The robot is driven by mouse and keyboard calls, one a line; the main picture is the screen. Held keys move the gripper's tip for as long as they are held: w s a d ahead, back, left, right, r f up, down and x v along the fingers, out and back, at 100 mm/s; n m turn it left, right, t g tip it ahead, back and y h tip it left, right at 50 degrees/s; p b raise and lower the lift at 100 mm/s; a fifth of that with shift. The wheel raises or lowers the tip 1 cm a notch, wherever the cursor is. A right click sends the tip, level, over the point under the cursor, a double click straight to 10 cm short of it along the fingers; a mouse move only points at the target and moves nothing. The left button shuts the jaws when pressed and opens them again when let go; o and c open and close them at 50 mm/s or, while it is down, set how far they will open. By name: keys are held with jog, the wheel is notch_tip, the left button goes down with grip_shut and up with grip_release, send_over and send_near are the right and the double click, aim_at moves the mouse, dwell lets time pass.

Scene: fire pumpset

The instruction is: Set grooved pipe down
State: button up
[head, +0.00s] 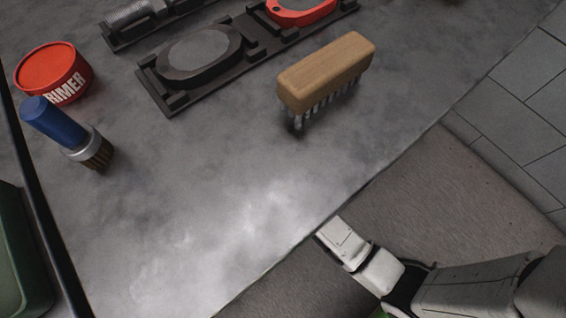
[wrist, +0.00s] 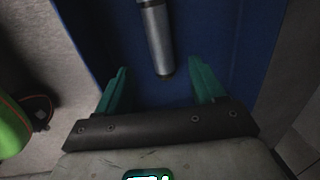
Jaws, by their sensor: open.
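A grey metal pipe (wrist: 157,38), which I take to be the grooved pipe, lies on a blue surface (wrist: 105,35) in the wrist view. Its near end shows a darker band, and its far end is cut off by the top edge of the picture. My gripper (wrist: 158,80) has two teal fingers spread apart, one on each side of the line of the pipe's near end. There is a gap between each finger and the pipe, and nothing is held. In the head view my fingers and this pipe are not visible; only my arm shows at the lower right.
The grey worktop holds a red primer tin (head: 55,75), a blue-handled brush (head: 65,132), a wooden wire brush (head: 327,72) and a black holder (head: 190,62). The worktop's front middle is clear. A green rounded object (wrist: 12,128) is at the wrist view's left.

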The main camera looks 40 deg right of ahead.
jog(key=s+d+r+n, duration=0.4)
jog(key=s+r+n, duration=0.1)
jog(key=s+n, duration=0.2)
jog(key=s+d+r+n, duration=0.3)
jog(key=s+r+n, duration=0.2)
jog(key=n, duration=0.5)
jog(key=shift+s+d+r+n+h+p, duration=0.25)
jog(key=shift+s+d+n+h+p, duration=0.1)
jog(key=shift+s, duration=0.8)
